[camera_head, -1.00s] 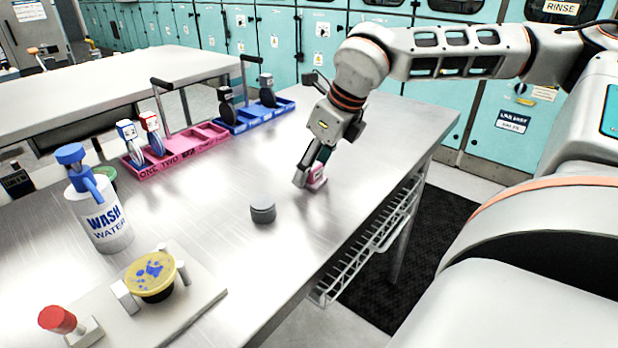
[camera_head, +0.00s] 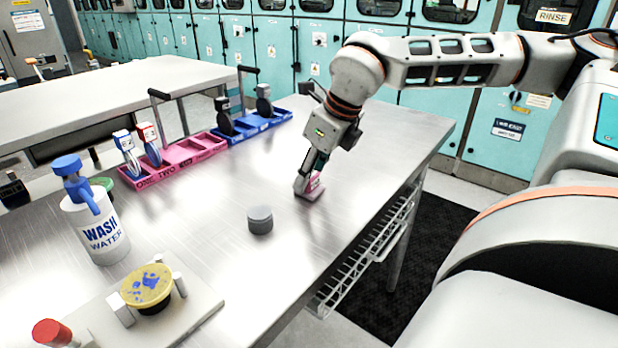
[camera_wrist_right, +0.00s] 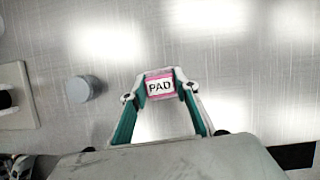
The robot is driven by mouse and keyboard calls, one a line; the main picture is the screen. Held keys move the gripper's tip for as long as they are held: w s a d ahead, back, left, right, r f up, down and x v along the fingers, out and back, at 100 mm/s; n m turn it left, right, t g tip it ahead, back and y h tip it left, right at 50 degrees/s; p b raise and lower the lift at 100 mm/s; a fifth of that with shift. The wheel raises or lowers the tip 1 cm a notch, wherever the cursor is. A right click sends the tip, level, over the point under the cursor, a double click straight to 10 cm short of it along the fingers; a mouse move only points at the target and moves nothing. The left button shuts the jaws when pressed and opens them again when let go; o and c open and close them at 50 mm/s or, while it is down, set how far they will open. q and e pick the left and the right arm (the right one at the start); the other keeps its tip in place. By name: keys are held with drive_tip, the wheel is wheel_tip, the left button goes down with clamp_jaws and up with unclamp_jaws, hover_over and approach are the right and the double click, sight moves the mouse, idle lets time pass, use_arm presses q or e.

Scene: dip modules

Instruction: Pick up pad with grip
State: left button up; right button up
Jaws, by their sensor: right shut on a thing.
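The pad is a small pink block (camera_head: 313,188) with a white label reading PAD, low at the table top near its right edge. In the right wrist view the pad (camera_wrist_right: 160,86) sits between the two green-lined fingers. My right gripper (camera_head: 308,184) points down and is shut on the pad, one finger on each side. It also shows in the right wrist view (camera_wrist_right: 160,92). I cannot tell whether the pad touches the table. My left gripper is not in view.
A grey round puck (camera_head: 260,220) stands left of the pad. A pink rack (camera_head: 178,160) and a blue rack (camera_head: 250,125) hold upright tools. A wash water bottle (camera_head: 95,228) and a board (camera_head: 190,312) with a yellow-topped pot (camera_head: 147,287) are at left.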

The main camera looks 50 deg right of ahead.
wheel_tip(320, 180, up, 20)
drive_tip(key=p, duration=0.1)
drive_tip(key=shift+p, duration=0.3)
drive_tip(key=shift+f, duration=0.15)
drive_tip(key=shift+o, duration=1.1)
drive_tip(key=shift+c, duration=0.5)
